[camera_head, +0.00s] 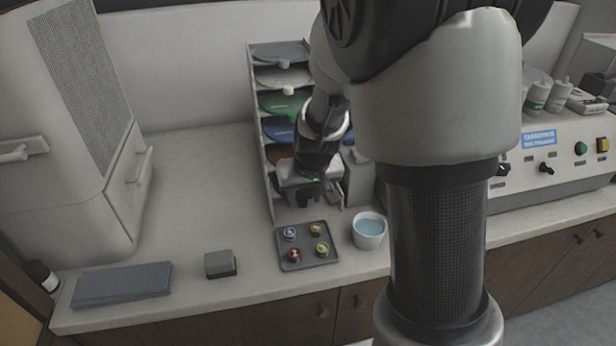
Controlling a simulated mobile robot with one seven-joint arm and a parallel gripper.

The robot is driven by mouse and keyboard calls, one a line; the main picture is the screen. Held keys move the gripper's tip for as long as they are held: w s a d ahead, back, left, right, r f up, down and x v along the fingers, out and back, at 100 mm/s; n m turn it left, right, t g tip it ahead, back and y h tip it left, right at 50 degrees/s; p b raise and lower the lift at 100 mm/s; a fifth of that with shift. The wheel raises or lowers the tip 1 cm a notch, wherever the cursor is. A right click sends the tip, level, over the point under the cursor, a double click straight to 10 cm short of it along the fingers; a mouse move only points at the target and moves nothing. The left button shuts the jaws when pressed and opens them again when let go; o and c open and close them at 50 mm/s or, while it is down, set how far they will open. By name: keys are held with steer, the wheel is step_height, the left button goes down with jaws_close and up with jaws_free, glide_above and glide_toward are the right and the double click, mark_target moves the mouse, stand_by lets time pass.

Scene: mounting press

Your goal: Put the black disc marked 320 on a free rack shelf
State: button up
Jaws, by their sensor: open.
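A tall rack (254,102) with several shelves stands against the wall, with coloured discs on its shelves. From the top I see a grey disc (282,50), a paler grey disc (283,76), a green disc (281,103), a blue disc (281,131) and, partly hidden, a brown disc (276,152). Something dark shows lower in the rack, mostly behind my gripper; I cannot tell whether it is the black disc, and no 320 marking is readable. My gripper (321,198) is open, in front of the rack's lower part, pointing down. Whether anything lies between its fingers is unclear.
A grey tray (307,264) with several small coloured pieces and a white cup (369,231) of blue liquid stand before the rack. A grey block (220,264) and a dark folded cloth or pad (122,285) lie left. A machine (556,160) stands right. The counter left of the rack is clear.

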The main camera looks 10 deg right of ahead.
steer(key=p+v, duration=0.3)
steer(key=v, duration=1.3)
steer(key=shift+s+r, duration=0.1)
steer(key=s+r+t+p, duration=0.1)
steer(key=s+r+p, duration=0.9)
steer(key=s+r, duration=0.6)
steer(key=shift+s+d+r, duration=0.4)
steer(key=shift+d+r, duration=0.05)
steer(key=shift+r, duration=0.1)
